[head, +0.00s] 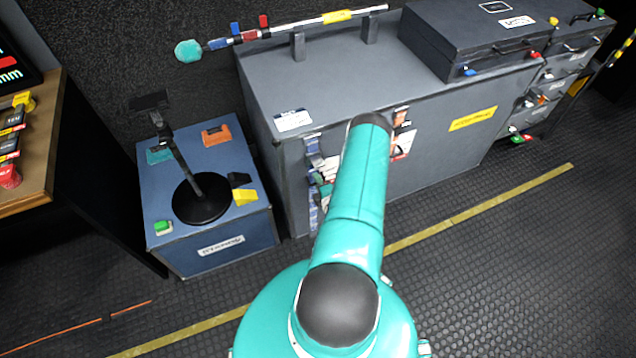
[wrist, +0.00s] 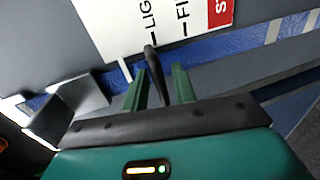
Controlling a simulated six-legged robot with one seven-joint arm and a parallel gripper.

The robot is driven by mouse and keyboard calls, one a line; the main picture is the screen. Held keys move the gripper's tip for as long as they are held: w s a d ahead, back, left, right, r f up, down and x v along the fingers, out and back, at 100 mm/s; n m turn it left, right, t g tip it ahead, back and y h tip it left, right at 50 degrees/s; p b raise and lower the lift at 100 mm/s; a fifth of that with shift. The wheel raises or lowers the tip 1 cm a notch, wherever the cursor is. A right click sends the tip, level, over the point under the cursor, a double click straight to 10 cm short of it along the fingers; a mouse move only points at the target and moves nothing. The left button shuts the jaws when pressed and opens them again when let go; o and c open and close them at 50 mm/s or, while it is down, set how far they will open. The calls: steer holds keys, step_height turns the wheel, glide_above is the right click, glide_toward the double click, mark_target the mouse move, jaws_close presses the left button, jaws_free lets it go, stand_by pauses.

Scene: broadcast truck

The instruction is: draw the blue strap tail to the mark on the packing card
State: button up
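The blue strap (wrist: 255,40) runs across the wrist view behind my gripper, with pale bands at its right. It also shows in the head view (head: 314,152) at the left of the grey case's front. The white packing card (wrist: 115,28) lies at the top of the wrist view, with partly cut-off lettering, black ticks and a red block. My gripper (wrist: 159,68) has its two green fingers apart. A slim dark piece stands between them, with a gap visible on its right; I cannot tell whether it is the strap's tail. My arm hides the gripper in the head view.
The big grey case (head: 285,85) carries a dark closed case (head: 470,35) and a long pole (head: 290,28). A blue box (head: 225,220) with a black stand (head: 200,195) is at left. Dark floor with a yellow line (head: 480,207) is clear at right.

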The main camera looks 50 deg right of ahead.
steer(key=shift+c, duration=0.2)
jaws_close()
step_height(320, 180, down, 5)
steer(key=shift+r, duration=0.2)
steer(key=shift+o, duration=0.2)
jaws_free()
steer(key=v, duration=1.4)
